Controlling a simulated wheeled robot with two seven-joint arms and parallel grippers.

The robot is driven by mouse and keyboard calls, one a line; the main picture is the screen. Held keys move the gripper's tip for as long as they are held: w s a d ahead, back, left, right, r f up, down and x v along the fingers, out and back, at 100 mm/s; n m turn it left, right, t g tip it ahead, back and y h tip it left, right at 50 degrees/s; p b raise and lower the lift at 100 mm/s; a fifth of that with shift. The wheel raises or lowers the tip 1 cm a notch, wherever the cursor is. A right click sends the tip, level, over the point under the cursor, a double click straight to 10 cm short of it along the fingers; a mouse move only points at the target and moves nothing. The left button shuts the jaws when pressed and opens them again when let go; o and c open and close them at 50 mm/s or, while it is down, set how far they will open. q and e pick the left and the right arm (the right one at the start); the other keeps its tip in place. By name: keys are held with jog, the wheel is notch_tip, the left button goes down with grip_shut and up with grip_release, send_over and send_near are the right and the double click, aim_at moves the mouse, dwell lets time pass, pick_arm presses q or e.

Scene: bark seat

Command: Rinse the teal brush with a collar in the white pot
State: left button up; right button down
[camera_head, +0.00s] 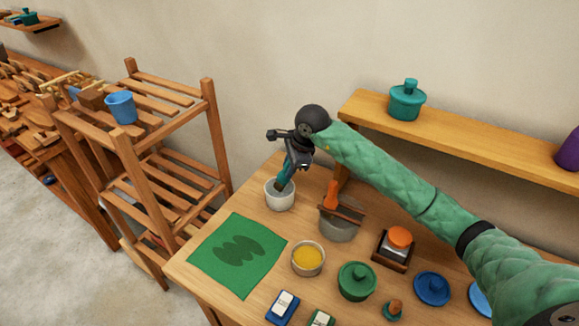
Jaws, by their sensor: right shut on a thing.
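My right gripper (289,148) is shut on the teal brush (286,174). It holds the brush steeply, a little tilted, above and into the white pot (280,202). The brush's lower end is at the pot's mouth and seems to be inside it; the pot's rim and the depth hide how far down it goes. The collar is too small to make out. The white pot stands on the wooden table near its back left. My left gripper is not in view.
A grey pot (338,226) with an orange-handled brush (332,196) stands right of the white pot. A shelf (460,125) runs behind my right arm.

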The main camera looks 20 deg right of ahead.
jog(key=shift+r+p, duration=0.3)
jog(key=shift+r, duration=3.15)
